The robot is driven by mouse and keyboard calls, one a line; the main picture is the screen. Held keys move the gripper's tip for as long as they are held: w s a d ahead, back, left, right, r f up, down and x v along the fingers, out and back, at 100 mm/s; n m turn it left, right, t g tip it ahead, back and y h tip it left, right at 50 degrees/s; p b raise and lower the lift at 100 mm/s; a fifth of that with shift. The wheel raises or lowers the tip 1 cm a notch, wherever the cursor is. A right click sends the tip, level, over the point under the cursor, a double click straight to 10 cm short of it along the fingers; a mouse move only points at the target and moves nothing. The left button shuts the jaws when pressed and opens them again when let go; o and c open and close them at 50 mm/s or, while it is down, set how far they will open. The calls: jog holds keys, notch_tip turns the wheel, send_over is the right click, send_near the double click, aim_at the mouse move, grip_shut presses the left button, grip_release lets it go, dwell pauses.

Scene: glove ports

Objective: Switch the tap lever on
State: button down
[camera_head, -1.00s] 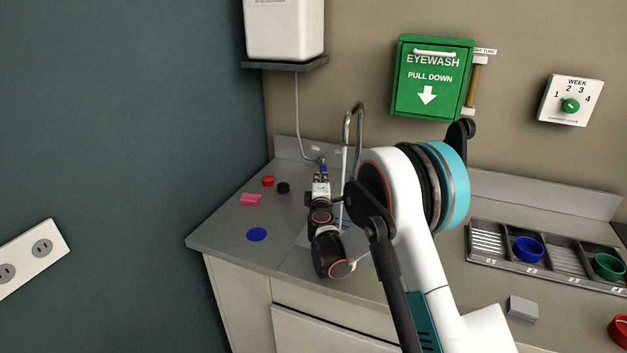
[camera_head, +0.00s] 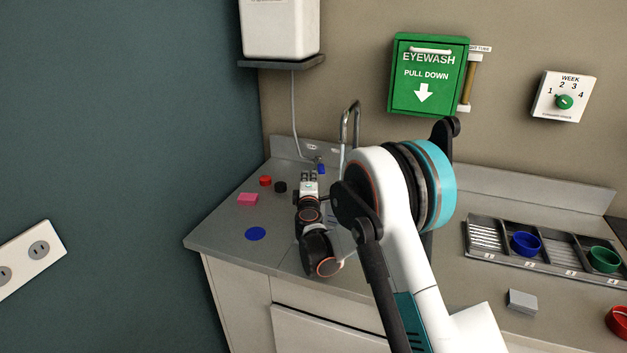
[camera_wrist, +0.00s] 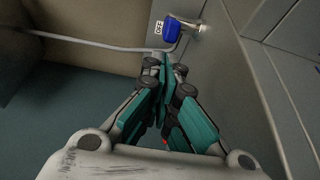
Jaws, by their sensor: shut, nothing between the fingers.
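The tap lever is a small blue handle (camera_wrist: 172,30) on a metal stub at the back of the counter; it also shows in the head view (camera_head: 320,169). An OFF label (camera_wrist: 158,27) sits beside it in the wrist view. My gripper (camera_wrist: 168,62) is shut and empty, with its fingertips just short of the lever in that picture; I cannot tell whether they touch it. In the head view my gripper (camera_head: 310,177) is just left of and in front of the lever. The curved tap spout (camera_head: 350,112) rises behind my arm, which hides its lower part.
A white tank (camera_head: 281,28) on a shelf hangs above, with a thin hose running down to the lever. A divided tray (camera_head: 545,252) lies right.

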jog(key=s+d+p, duration=0.3)
jog(key=s, duration=0.6)
jog(key=shift+s+d, duration=0.15)
jog(key=shift+d, duration=0.1)
